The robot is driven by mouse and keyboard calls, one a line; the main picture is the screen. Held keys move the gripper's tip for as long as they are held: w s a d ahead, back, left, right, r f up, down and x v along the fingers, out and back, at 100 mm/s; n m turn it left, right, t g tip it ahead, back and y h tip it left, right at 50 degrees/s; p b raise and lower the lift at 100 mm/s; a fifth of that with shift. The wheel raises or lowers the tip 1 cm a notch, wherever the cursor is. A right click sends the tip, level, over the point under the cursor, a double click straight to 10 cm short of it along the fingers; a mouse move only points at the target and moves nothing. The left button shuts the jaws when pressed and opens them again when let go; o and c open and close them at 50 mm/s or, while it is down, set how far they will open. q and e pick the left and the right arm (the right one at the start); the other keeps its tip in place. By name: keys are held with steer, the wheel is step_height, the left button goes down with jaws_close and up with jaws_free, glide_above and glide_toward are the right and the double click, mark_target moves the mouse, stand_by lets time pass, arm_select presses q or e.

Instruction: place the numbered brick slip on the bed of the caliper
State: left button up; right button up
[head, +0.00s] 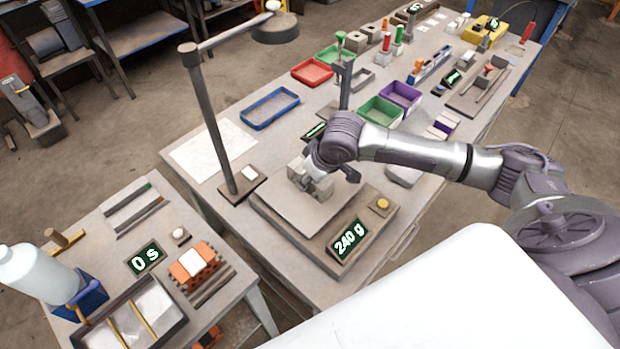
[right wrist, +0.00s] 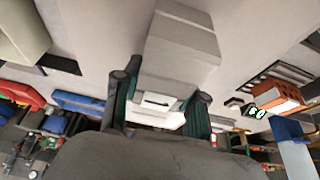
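My right gripper (head: 322,182) is over the plate of the scale (head: 345,256), at a pale grey block (head: 297,172). In the right wrist view my right gripper (right wrist: 160,105) has its fingers spread, one on each side of the grey block (right wrist: 180,50). I cannot tell whether they press on it. The scale's display reads 240 g. I cannot pick out a number on any slip. A device with a red knob (head: 488,69) on a grey board at the far right may be the caliper. My left gripper is out of view.
A lamp post (head: 213,120) stands left of the scale. Blue (head: 270,107), red (head: 312,72), green (head: 381,111) and purple (head: 400,96) trays lie behind. The left side table holds an orange brick (head: 207,273), a bottle (head: 38,272) and a timer reading 0 s (head: 145,258).

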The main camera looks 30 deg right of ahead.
jaws_close()
